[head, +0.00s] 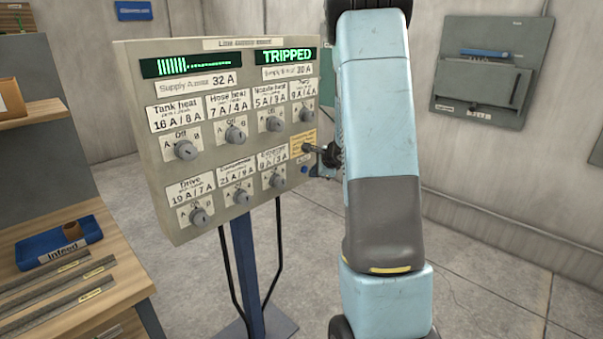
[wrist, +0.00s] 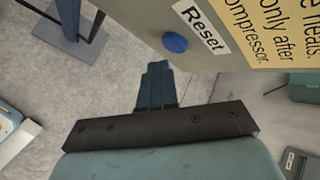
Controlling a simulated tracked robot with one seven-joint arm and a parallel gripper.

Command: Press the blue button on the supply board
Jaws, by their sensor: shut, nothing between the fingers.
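The supply board (head: 165,215) is a grey panel on a blue post, with rows of knobs and a green display reading "TRIPPED". The blue button (head: 304,170) is small and round, near the board's lower right edge, under a yellow label. In the wrist view the blue button (wrist: 175,43) sits beside a white "Reset" label. My gripper (head: 309,149) is by the board's right edge, above the button in the head view. In the wrist view my gripper (wrist: 158,65) is shut and empty, its tips just below the button in the picture; contact does not show.
A wooden bench (head: 120,285) with a blue "Infeed" tray (head: 40,252) and dark strips stands at left. A grey wall box (head: 490,75) hangs at right. The floor (head: 500,270) at right looks clear.

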